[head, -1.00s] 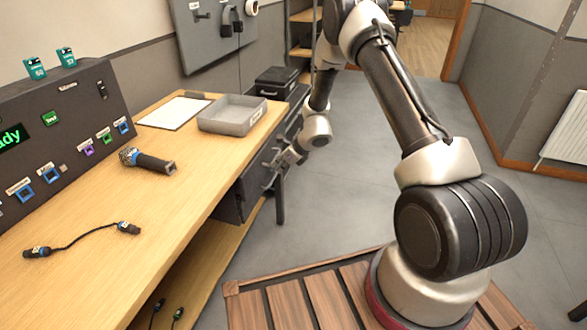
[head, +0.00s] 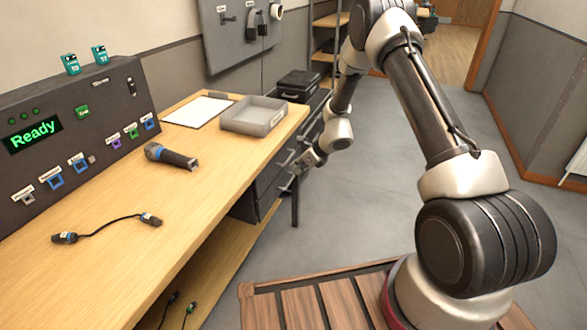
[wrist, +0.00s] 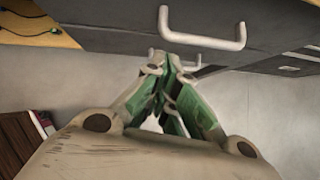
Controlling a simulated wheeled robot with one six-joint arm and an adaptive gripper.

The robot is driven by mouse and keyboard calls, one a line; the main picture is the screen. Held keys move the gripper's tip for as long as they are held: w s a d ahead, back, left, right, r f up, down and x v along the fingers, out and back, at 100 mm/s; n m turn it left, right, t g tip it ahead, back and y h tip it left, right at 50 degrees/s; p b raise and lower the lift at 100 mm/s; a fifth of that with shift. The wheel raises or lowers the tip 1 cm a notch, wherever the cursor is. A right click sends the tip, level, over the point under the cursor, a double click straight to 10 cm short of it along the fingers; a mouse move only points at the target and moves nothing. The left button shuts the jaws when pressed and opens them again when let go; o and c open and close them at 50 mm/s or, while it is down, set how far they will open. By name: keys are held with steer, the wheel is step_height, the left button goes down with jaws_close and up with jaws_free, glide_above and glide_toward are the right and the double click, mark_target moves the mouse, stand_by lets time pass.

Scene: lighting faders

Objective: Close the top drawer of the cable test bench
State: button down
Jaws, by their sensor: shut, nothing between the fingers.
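The cable test bench (head: 215,185) has a wooden top and dark drawers (head: 268,188) under its far end. My gripper (head: 297,166) is at the drawer fronts, beside the bench's right edge, and is shut with nothing in it. In the wrist view its green fingertips (wrist: 168,62) meet close to a dark drawer front (wrist: 120,40). A pale bar handle (wrist: 203,38) stands out just above the fingertips, and a second handle (wrist: 196,66) is partly hidden behind them. I cannot tell whether the fingers touch the front, or how far the top drawer stands out.
A grey tray (head: 253,117), a paper sheet (head: 198,111), a microphone (head: 170,156) and a short cable (head: 105,226) lie on the bench top. A console (head: 75,140) reading "Ready" stands at the left. A black case (head: 298,86) is beyond the bench. The floor (head: 385,190) on the right is clear.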

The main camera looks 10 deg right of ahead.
steer(key=s+d+r+n+h, duration=0.2)
steer(key=s+d+r+n, duration=0.3)
steer(key=s+r+n, duration=0.4)
steer(key=s+d+r+n+h, duration=0.1)
steer(key=s+d+r+n, duration=0.5)
steer(key=s+r, duration=1.2)
steer(key=s+d+r+n+g+h, duration=0.1)
steer(key=s+d+r+n, duration=0.5)
steer(key=s+r+n, duration=0.6)
steer(key=shift+s+r+h, duration=0.7)
steer(key=shift+s+h, duration=0.1)
steer(key=shift+s, duration=1.85)
